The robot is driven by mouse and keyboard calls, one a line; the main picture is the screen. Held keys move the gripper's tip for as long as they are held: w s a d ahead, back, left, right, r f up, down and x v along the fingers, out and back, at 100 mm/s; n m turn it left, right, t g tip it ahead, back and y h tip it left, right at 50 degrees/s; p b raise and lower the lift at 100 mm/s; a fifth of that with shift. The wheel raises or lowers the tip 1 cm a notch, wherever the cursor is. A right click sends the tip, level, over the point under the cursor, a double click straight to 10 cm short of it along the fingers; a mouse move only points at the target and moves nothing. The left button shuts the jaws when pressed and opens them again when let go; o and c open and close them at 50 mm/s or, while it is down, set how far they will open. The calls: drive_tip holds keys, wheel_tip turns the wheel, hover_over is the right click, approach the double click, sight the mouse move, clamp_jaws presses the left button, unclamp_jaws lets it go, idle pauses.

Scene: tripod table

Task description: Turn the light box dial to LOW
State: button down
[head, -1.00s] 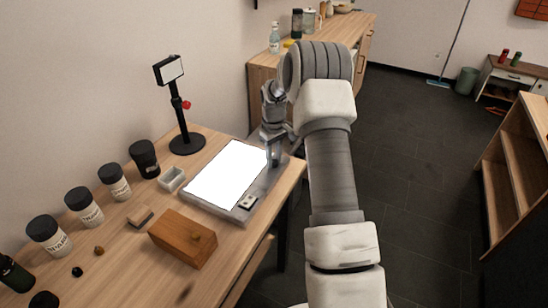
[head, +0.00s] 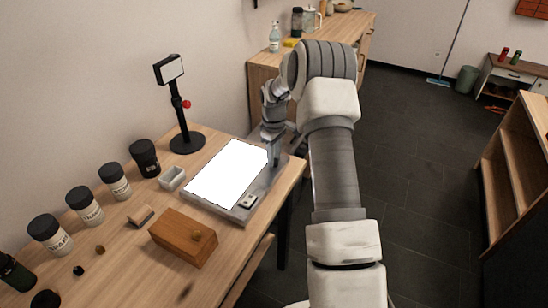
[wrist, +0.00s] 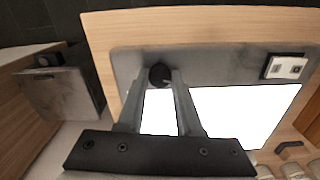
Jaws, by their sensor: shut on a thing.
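The light box is a flat grey panel (head: 218,209) with a bright white lit surface, lying on the wooden table in the head view; its grey frame also shows in the wrist view (wrist: 215,65). The dial (wrist: 159,74) is a small round black knob on the frame's edge. My gripper (wrist: 160,82) is shut on the dial, one finger on each side of it. In the head view my gripper (head: 274,160) is at the box's far right corner and hides the dial. I cannot read any dial marking or its setting.
A small white switch plate (head: 247,202) sits on the box's near right corner. A wooden box (head: 183,238), a small grey tray (head: 172,178), a black stand (head: 186,143) and several lidded jars stand on the table. Open floor lies to the right.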

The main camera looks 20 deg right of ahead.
drive_tip(key=c, duration=0.6)
unclamp_jaws()
drive_tip(key=shift+r, duration=0.1)
wheel_tip(320, 180, up, 17)
drive_tip(key=shift+r+p, duration=0.2)
drive_tip(key=shift+p, duration=0.65)
drive_tip(key=s+a+r+m+t+h+p, duration=0.1)
drive_tip(key=s+a+r, duration=0.5)
drive_tip(key=s+r, duration=0.15)
drive_tip(key=s+a+r+m+t, duration=0.2)
drive_tip(key=s+a+r, duration=0.3)
drive_tip(key=s+r, duration=0.25)
drive_tip(key=s+a+m+t, duration=0.1)
drive_tip(key=s+a, duration=0.1)
drive_tip(key=s, duration=0.4)
drive_tip(key=s+a+m+p, duration=0.1)
drive_tip(key=s, duration=0.5)
drive_tip(key=s+a+m+t+y, duration=0.1)
drive_tip(key=s+a, duration=0.1)
drive_tip(key=s, duration=0.4)
drive_tip(key=shift+s+a+f+t+p, duration=0.1)
drive_tip(key=shift+a+f+t+p, duration=0.2)
drive_tip(key=shift+p, duration=0.05)
